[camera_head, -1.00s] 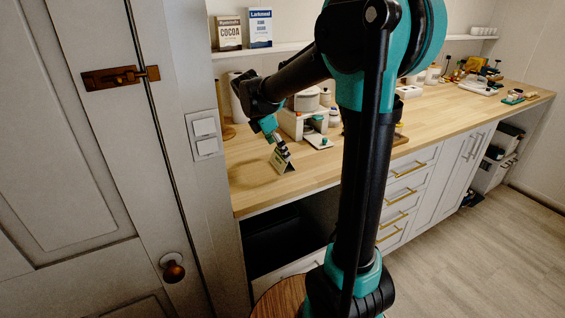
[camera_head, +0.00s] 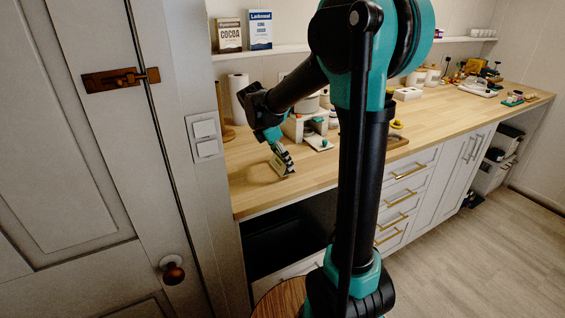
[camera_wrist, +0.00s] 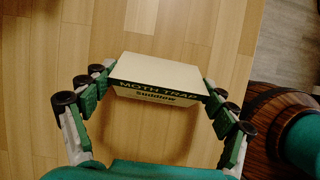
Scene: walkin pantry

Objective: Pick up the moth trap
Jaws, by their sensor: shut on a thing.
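The moth trap (camera_wrist: 162,76) is a cream, tent-like card piece with a dark green band lettered "MOTH TRAP". In the wrist view it sits between the two fingers of my gripper (camera_wrist: 155,92), which are shut on its two ends. In the head view the moth trap (camera_head: 278,166) shows at the fingertips of my gripper (camera_head: 283,156), over the left end of the wooden counter (camera_head: 255,190). A shadow lies on the counter under it. I cannot tell whether it touches the counter.
A small white stand (camera_head: 294,128) and a scale-like item (camera_head: 319,142) are just behind my gripper. A paper roll (camera_head: 238,88) stands at the back left. A door (camera_head: 70,150) is at the left. The counter's front left is clear.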

